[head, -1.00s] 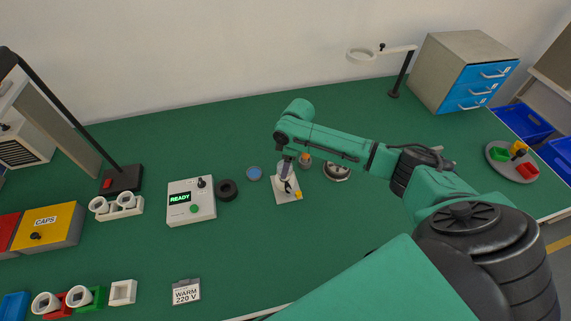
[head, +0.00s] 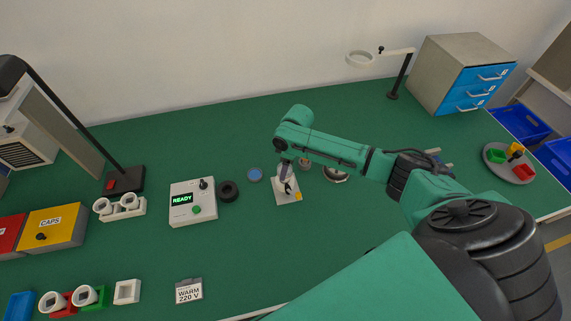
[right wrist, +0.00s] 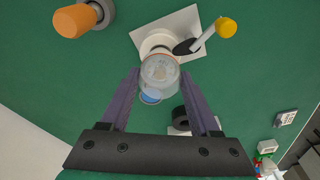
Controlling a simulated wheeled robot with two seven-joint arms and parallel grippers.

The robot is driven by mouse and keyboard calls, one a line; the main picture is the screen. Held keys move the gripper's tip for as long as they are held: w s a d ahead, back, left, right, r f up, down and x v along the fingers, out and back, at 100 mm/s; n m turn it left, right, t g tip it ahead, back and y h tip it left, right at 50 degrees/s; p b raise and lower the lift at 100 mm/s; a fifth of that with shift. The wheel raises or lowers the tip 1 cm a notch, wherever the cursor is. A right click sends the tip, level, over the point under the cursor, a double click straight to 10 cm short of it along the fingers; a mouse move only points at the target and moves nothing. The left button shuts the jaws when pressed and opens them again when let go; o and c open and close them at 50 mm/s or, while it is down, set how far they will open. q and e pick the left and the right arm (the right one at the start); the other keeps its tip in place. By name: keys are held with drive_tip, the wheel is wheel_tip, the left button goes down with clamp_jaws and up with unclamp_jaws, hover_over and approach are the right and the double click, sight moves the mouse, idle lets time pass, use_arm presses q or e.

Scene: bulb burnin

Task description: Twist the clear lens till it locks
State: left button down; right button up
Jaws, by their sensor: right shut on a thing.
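The clear lens (right wrist: 160,71) is a see-through cup on a round white socket (right wrist: 157,43), which sits on a white plate (right wrist: 188,22). The plate also shows in the head view (head: 287,199). My right gripper (right wrist: 161,75) comes down from above, its purple fingers shut on the lens from both sides. In the head view it is small and partly hides the lens and socket. A lever with a yellow knob (right wrist: 227,27) rises from a dark disc on the plate. I cannot tell how far the lens is turned. My left gripper is not in view.
Close by are an orange piece in a grey holder (right wrist: 73,21), a blue disc (head: 254,174), a black ring (head: 228,191) and a box reading READY (head: 193,205). A lamp (head: 122,180) stands left. Drawers (head: 462,75) stand back right.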

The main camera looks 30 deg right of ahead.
drive_tip(key=shift+r+m+p, duration=0.1)
drive_tip(key=shift+m+p, duration=0.5)
drive_tip(key=shift+m+p, duration=0.35)
drive_tip(key=shift+m, duration=0.05)
drive_tip(key=shift+m+h+p, duration=0.3)
drive_tip(key=shift+m+p, duration=0.35)
drive_tip(key=shift+m, duration=0.05)
drive_tip(key=o, duration=1.4)
drive_tip(key=shift+c, duration=0.2)
